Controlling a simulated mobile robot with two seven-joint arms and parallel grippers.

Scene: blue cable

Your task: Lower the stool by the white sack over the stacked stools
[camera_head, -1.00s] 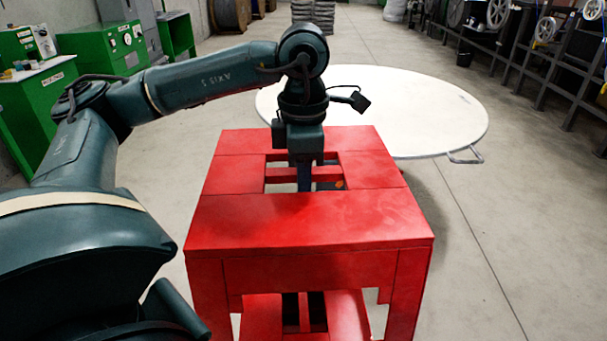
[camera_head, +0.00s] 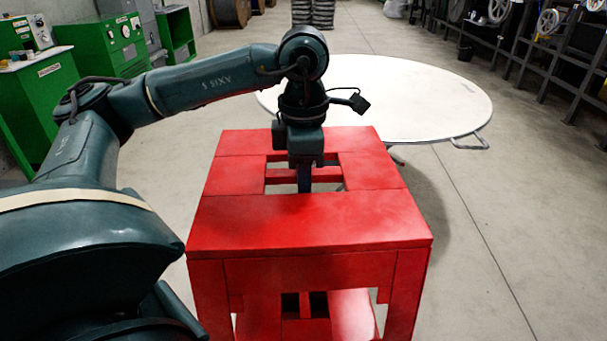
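A red stool (camera_head: 310,225) with a rectangular opening in its top is upright in the middle of the view. My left gripper (camera_head: 304,186) points down into this opening and appears shut on the stool's middle bar; the fingertips are partly hidden. Below and between the legs shows another red surface with dark slots (camera_head: 350,312), apparently the top of the stacked stools; most of it is hidden, and I cannot tell whether the two touch. A whitish sack (camera_head: 394,8) is cut by the top edge at the back. My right gripper is not in view.
A round white table (camera_head: 430,100) stands just behind the stool. Green cabinets (camera_head: 105,45) line the left, and dark racks with wheels (camera_head: 550,50) line the right. A dark stack (camera_head: 313,12) stands far back. The floor at right is clear.

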